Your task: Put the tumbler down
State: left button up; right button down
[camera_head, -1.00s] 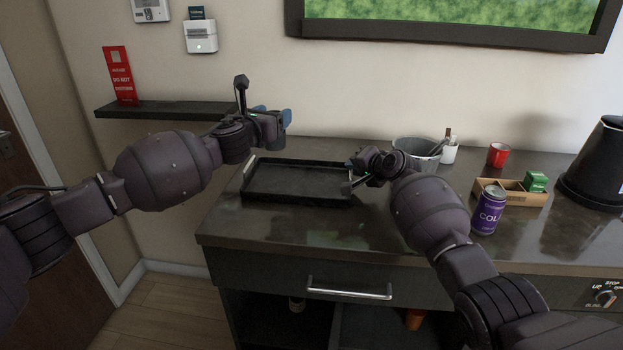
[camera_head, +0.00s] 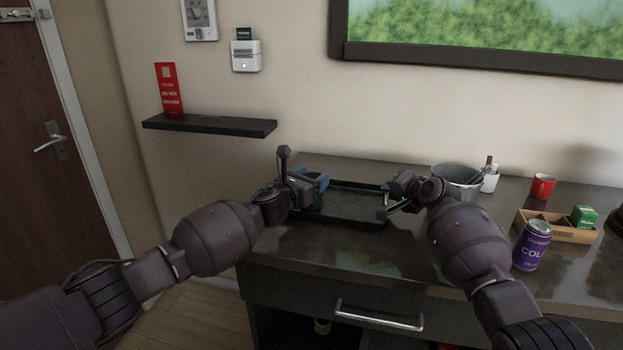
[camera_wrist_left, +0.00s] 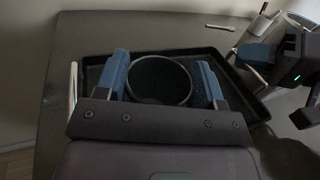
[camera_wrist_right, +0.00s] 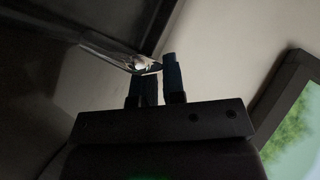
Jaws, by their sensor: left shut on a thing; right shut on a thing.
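The tumbler (camera_wrist_left: 160,82) shows in the left wrist view as a dark round cup seen from above. My left gripper (camera_head: 318,180) is shut on it, with one blue finger on each side. It is over the left part of the black tray (camera_head: 352,222); I cannot tell whether its base touches the tray. In the head view the tumbler is hidden by my gripper. My right gripper (camera_head: 386,204), at the tray's right side, is shut on a thin, shiny utensil (camera_wrist_right: 118,57), seen in the right wrist view; its kind is unclear.
A grey bucket (camera_head: 452,178), a white cup with utensils (camera_head: 490,182), a red mug (camera_head: 543,186), a wooden organizer (camera_head: 548,228) with a green box (camera_head: 584,216), and a purple can (camera_head: 531,247) stand to the right. The front counter (camera_head: 330,262) is clear.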

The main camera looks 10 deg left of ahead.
pick_arm(q)
jog(key=shift+f, duration=0.1)
jog(key=o, duration=1.3)
jog(key=v, duration=1.2)
jog(key=shift+s, duration=0.1)
pick_arm(e)
jog(key=c, duration=1.1)
grip_release()
jog(key=shift+s+f, duration=0.1)
